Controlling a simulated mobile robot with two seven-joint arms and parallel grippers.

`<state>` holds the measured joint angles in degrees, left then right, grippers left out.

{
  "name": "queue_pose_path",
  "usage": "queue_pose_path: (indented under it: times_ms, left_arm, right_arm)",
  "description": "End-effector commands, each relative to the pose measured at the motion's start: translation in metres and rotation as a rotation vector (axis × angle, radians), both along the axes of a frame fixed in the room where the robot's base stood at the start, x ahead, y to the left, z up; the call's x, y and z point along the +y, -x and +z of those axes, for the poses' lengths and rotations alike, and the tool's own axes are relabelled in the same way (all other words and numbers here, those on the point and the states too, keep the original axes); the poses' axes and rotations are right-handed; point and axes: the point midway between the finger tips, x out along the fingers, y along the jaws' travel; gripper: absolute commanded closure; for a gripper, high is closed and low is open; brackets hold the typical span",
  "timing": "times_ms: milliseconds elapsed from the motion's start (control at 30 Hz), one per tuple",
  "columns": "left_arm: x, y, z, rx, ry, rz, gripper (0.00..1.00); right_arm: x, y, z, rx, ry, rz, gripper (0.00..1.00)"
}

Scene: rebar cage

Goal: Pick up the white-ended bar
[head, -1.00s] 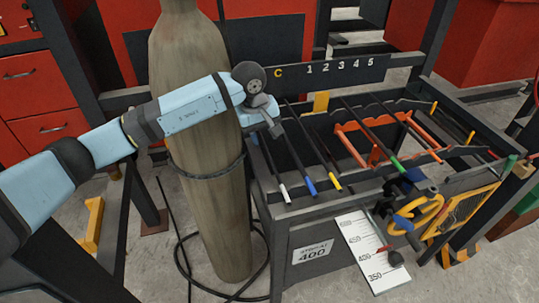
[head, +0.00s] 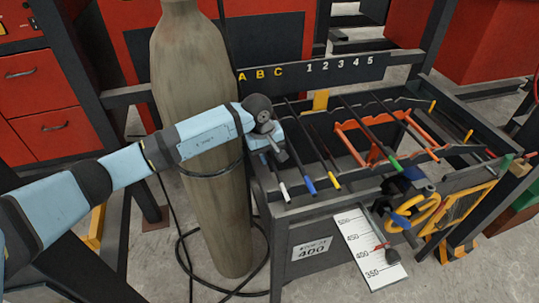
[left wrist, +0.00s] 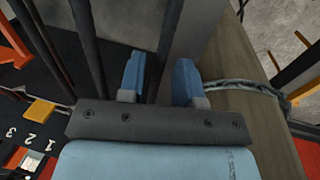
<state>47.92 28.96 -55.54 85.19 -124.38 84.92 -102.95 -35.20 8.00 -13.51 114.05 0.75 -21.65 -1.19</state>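The white-ended bar (head: 285,192) lies at the left end of the dark rack, its white tip toward the front edge. My left gripper (head: 279,153) is at the rack's left side, over the back part of this bar. In the left wrist view, the two blue fingers (left wrist: 159,82) are apart. A dark bar (left wrist: 167,42) shows beyond and partly between them; I cannot tell whether they touch it. The gripper hides part of the white-ended bar in the head view. My right gripper is not in view.
A blue-ended bar (head: 309,185) and a yellow-ended bar (head: 333,183) lie close to the right. A green-ended bar (head: 393,162) is farther right on the rack (head: 350,204). A tall gas cylinder (head: 198,95) stands close to my left arm.

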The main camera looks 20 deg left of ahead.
Motion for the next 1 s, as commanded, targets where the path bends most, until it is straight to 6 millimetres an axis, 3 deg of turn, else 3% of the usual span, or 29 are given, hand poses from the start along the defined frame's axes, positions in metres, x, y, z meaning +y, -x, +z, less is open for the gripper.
queue_pose_path:
  times_ms: [33, 100, 133, 467, 633, 767, 1000]
  left_arm:
    - [0.000, 0.000, 0.000, 0.000, 0.000, 0.000, 0.81]
    - [0.000, 0.000, 0.000, 0.000, 0.000, 0.000, 0.97]
    - [0.000, 0.000, 0.000, 0.000, 0.000, 0.000, 1.00]
    - [0.000, 0.000, 0.002, -0.001, 0.000, 0.000, 1.00]
    - [0.000, -0.001, 0.012, -0.003, 0.001, -0.001, 1.00]
    - [0.000, -0.001, 0.030, -0.005, 0.000, -0.001, 1.00]
    - [0.000, -0.001, 0.094, -0.009, 0.000, -0.001, 1.00]
  right_arm:
    - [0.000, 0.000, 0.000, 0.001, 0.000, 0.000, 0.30]
    - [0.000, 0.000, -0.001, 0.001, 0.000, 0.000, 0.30]
    - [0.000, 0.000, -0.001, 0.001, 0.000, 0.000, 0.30]
    - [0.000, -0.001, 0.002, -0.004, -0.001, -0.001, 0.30]
    - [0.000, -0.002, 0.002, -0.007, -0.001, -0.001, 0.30]
    - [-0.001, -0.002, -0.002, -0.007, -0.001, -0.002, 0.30]
    - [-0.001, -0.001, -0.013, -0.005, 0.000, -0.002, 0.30]
